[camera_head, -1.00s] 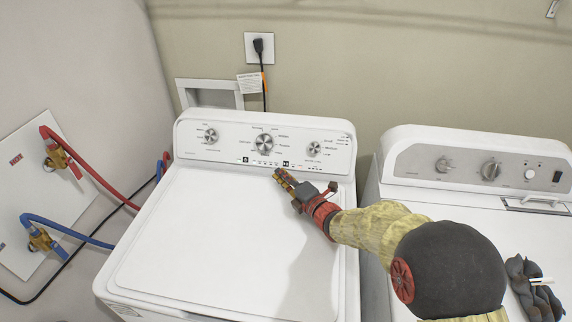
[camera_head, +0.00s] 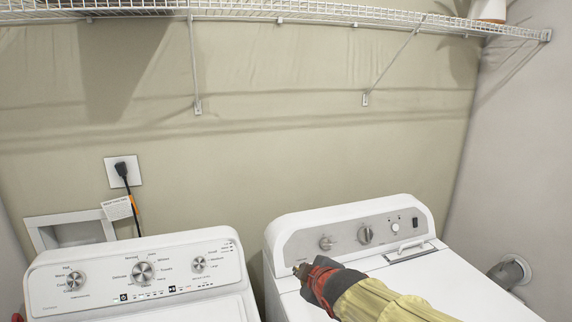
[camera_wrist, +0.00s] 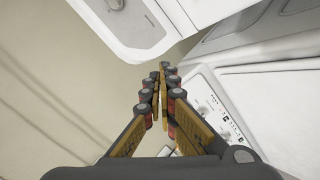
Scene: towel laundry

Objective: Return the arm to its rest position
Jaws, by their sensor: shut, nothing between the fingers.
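My gripper (camera_head: 301,270) is in front of the right machine's control panel in the head view, with my arm running down to the lower edge. In the wrist view the two fingers (camera_wrist: 160,75) come together at their tips with nothing between them. The gripper is shut and empty. From the head view I cannot tell whether it touches the right machine.
The left washer (camera_head: 140,275) and the right machine (camera_head: 350,235) stand side by side with a narrow gap. A wire shelf (camera_head: 300,15) runs along the wall above. A power outlet with a plug (camera_head: 123,171) is at left. A grey vent pipe (camera_head: 510,272) is at right.

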